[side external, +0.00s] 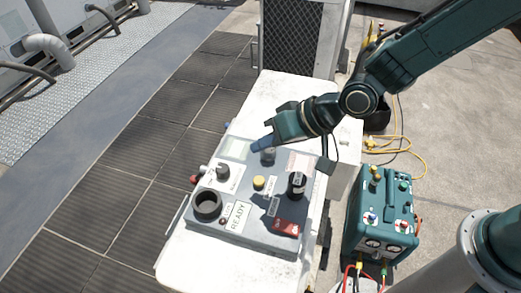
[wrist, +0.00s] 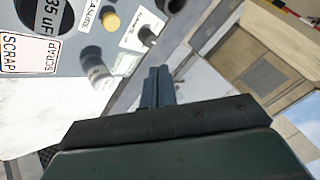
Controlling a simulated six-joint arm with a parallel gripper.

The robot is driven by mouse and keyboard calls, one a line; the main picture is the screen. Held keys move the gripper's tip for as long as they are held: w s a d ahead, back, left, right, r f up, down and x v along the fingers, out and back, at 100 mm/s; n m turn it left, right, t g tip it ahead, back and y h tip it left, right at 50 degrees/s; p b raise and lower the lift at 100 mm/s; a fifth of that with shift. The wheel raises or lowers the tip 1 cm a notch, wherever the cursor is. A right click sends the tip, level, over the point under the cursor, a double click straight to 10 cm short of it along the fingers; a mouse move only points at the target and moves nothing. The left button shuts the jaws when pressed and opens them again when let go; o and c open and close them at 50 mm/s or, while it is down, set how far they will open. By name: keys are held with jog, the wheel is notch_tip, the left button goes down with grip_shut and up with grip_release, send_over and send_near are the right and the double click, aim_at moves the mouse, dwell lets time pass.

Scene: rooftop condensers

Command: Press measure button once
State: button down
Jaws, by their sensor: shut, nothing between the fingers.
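The yellow button (side external: 259,183) stands on the grey panel (side external: 240,190) between a dark knob and a black cylinder. In the wrist view the yellow button (wrist: 111,22) is at the upper middle, beside a white label whose visible letters end in "SURE". My gripper (side external: 258,145) is shut and empty, above the far part of the panel. It is apart from the yellow button, beyond it in the side view. In the wrist view my shut fingertips (wrist: 157,76) point up the picture, with the button up and to their left.
On the panel are a dark knob (side external: 222,171), a black cylinder (side external: 297,182), a round dark socket (side external: 207,204), a READY label (side external: 238,215) and a red part (side external: 285,228). A short dark cylinder (side external: 268,157) stands close to my fingertips. A teal machine (side external: 380,215) stands to the right.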

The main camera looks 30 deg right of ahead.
jog(key=shift+f, duration=0.15)
send_near(255, 180)
jog(key=shift+w+a+f, duration=0.65)
jog(key=shift+w+a, duration=0.2)
jog(key=shift+a, duration=0.15)
jog(key=shift+w+a+f, duration=0.65)
jog(key=shift+w+a, duration=0.15)
jog(key=shift+a, duration=0.15)
jog(key=shift+f, duration=1.1)
dwell(1.9)
jog(key=shift+r, duration=0.1)
dwell(0.4)
jog(key=shift+r, duration=1)
jog(key=shift+r, duration=0.1)
jog(key=shift+r, duration=2.4)
